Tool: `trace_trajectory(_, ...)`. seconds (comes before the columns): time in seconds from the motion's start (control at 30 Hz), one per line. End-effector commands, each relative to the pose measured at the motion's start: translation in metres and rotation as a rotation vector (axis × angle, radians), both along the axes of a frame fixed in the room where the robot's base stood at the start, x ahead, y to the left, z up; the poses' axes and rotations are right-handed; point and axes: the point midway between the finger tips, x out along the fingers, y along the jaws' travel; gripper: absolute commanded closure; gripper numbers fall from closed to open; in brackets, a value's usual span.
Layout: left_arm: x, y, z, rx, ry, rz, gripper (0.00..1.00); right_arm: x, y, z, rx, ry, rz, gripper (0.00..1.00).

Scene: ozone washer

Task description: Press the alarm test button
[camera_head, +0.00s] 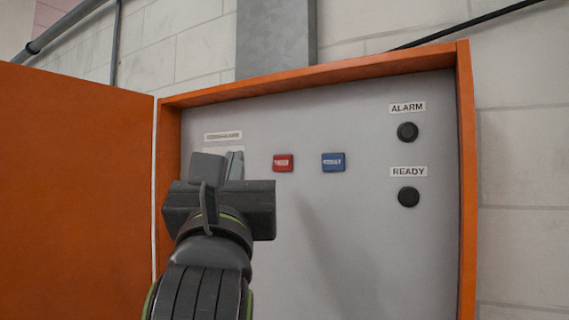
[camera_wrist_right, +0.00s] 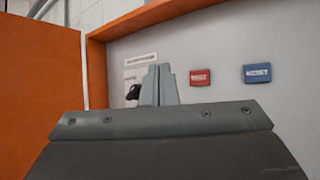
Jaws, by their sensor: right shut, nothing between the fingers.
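An open orange cabinet holds a grey panel (camera_head: 340,230). A red button (camera_head: 282,163) and a blue button (camera_head: 333,162) sit side by side on it; their print is too small to read. They also show in the right wrist view, red button (camera_wrist_right: 200,77) and blue button (camera_wrist_right: 257,73). A round black fixture (camera_head: 407,131) sits under a label reading ALARM. My right gripper (camera_head: 234,165) is shut and empty in front of the panel, left of the red button; its fingertips (camera_wrist_right: 158,72) appear apart from both buttons. My left gripper is out of view.
A second round black fixture (camera_head: 409,197) sits under a READY label. A black knob or switch (camera_wrist_right: 133,91) on a pale plate is partly hidden behind my fingers. The orange door (camera_head: 75,180) stands open at left. The orange frame (camera_head: 466,180) borders the panel.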

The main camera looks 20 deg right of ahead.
Motion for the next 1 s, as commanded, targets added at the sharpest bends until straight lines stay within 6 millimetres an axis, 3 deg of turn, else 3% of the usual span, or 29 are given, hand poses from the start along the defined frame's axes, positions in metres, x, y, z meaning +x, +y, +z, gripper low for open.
trace_trajectory(0.27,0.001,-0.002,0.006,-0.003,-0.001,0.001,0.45,0.005,-0.006,0.002,0.000,0.001,-0.001,1.00)
trace_trajectory(0.7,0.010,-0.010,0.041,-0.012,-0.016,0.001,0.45,0.041,-0.053,0.003,-0.003,0.002,-0.006,1.00)
trace_trajectory(1.0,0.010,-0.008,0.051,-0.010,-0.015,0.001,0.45,0.054,-0.069,0.001,-0.001,0.000,-0.002,1.00)
